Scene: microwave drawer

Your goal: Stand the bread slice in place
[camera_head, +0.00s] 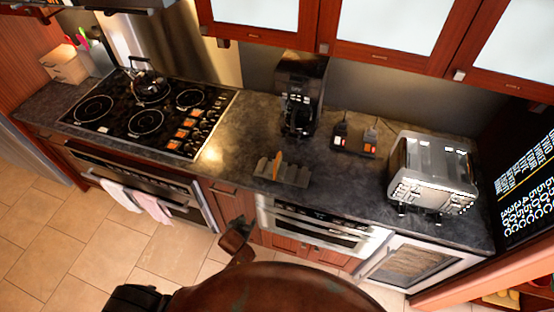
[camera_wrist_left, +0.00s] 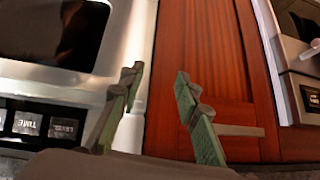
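An orange-brown slice (camera_head: 278,159), which looks like the bread slice, stands upright in a dark grey slotted rack (camera_head: 295,175) near the counter's front edge. Its lower part is hidden by the rack. My left gripper (camera_head: 237,232) is below and in front of the counter edge, apart from the rack and slice. In the left wrist view its two green-grey fingers (camera_wrist_left: 158,76) are spread with nothing between them, facing a red wooden cabinet front (camera_wrist_left: 226,80). The slice does not show in that view. My right gripper is not in view.
A silver toaster (camera_head: 435,168) stands on the counter at right. A coffee machine (camera_head: 300,95) and two small dark items (camera_head: 354,137) stand behind the rack. A stovetop (camera_head: 150,112) is at left. The microwave drawer (camera_head: 318,228) is below the rack. Counter left of the rack is clear.

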